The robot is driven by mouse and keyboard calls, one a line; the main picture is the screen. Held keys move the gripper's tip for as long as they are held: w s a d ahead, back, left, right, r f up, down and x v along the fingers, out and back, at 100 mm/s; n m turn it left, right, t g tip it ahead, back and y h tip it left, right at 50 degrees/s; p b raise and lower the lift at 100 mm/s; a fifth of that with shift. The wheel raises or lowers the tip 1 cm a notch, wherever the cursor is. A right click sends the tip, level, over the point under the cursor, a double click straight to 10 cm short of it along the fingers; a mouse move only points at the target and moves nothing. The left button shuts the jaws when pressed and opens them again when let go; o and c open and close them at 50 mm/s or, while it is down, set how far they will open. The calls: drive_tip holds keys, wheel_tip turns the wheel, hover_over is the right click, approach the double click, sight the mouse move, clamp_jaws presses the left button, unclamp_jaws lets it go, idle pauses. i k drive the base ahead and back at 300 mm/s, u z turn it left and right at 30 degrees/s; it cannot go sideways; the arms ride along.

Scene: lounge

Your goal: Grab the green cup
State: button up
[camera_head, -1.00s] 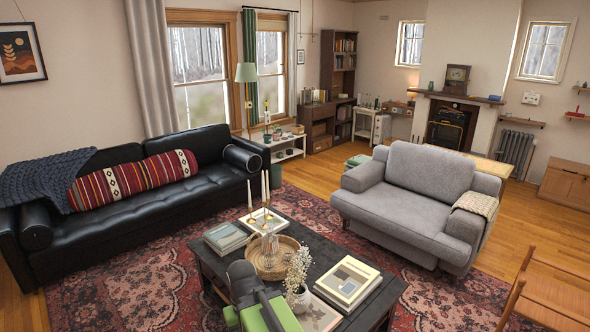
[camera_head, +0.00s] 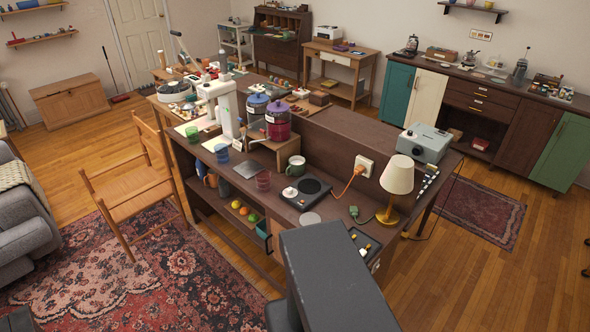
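A green cup (camera_head: 192,134), which looks like a tumbler, stands at the left end of the long dark wooden counter (camera_head: 300,212). A dark green mug (camera_head: 296,166) with a pale inside stands near the counter's middle, left of a wall-type socket block. My gripper is not in view; a dark grey part of my own body fills the bottom centre and hides the counter's near end.
A wooden chair (camera_head: 128,190) stands left of the counter on the patterned rug (camera_head: 140,275). A lamp (camera_head: 396,183), a black turntable-like plate (camera_head: 308,190) and jars (camera_head: 278,122) crowd the counter top. Open floor (camera_head: 480,285) lies to the right.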

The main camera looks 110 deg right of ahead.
sight(296, 163)
drive_tip(key=z, duration=3.9)
drive_tip(key=i, duration=0.15)
drive_tip(key=u, duration=1.4)
drive_tip(key=i, duration=1.4)
drive_tip(key=z, duration=0.05)
